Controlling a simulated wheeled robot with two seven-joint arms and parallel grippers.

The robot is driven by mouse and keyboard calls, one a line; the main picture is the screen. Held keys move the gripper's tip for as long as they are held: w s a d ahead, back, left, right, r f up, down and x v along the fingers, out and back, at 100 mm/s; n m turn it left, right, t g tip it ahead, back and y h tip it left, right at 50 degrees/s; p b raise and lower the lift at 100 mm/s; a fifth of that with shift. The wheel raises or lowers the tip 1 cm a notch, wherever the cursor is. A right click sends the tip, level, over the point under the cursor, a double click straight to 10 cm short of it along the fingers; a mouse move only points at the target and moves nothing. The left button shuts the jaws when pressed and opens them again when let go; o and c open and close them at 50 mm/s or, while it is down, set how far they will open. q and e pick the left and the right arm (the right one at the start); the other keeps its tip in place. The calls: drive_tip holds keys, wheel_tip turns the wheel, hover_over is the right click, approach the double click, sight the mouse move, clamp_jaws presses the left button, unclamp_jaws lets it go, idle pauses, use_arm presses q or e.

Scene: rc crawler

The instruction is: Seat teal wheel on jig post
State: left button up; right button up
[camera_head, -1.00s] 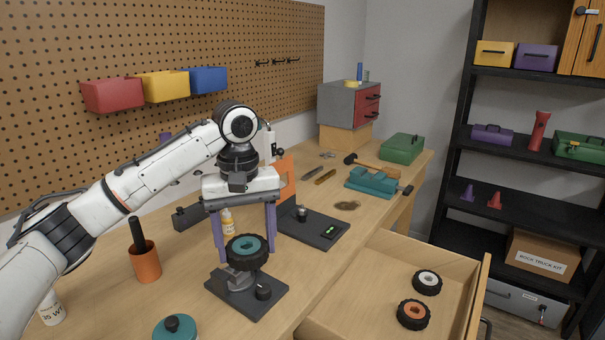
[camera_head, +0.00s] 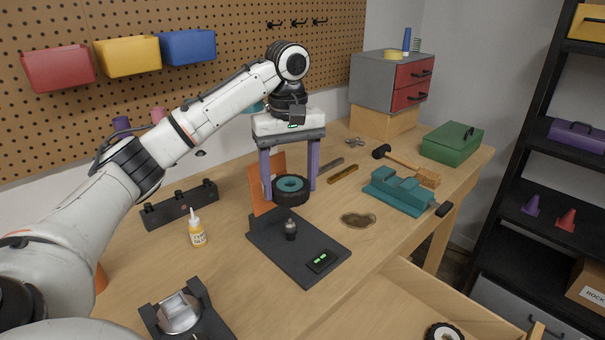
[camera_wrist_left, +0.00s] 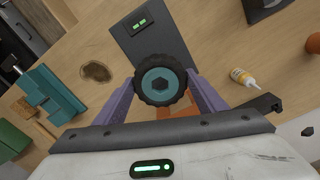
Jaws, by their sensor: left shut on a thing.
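The teal wheel (camera_head: 291,188), a black tyre with a teal hub, is held flat between the purple fingers of my left gripper (camera_head: 290,194). It also shows in the wrist view (camera_wrist_left: 160,84) with a finger on each side. The jig is a dark plate (camera_head: 270,238) with an upright metal-tipped post (camera_head: 291,230) and a small green-lit panel (camera_head: 321,261). In the head view the wheel appears above and behind the post, apart from it. In the wrist view the wheel covers part of the plate (camera_wrist_left: 150,42), and the post is not visible. My right gripper is out of view.
An orange upright panel (camera_head: 265,190) stands close behind the wheel. A yellow glue bottle (camera_head: 197,232) and a black block rack (camera_head: 180,208) are to the left. A teal vise (camera_head: 398,192), mallet (camera_head: 405,165) and dark stain (camera_head: 358,220) are to the right. A dark stand (camera_head: 187,318) is in front.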

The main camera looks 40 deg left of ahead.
sight(290, 219)
use_arm(q)
drive_tip(key=shift+s, duration=0.3)
drive_tip(key=shift+w+f+b, duration=0.1)
drive_tip(key=shift+f+b, duration=0.45)
drive_tip(key=shift+f, duration=2.3)
drive_tip(key=shift+d, duration=0.1)
drive_tip(key=shift+p, duration=0.6)
drive_tip(key=shift+f, duration=2.25)
drive_tip(key=o, duration=1.1)
wheel_tip(290, 219, up, 10)
drive_tip(key=shift+r, duration=0.15)
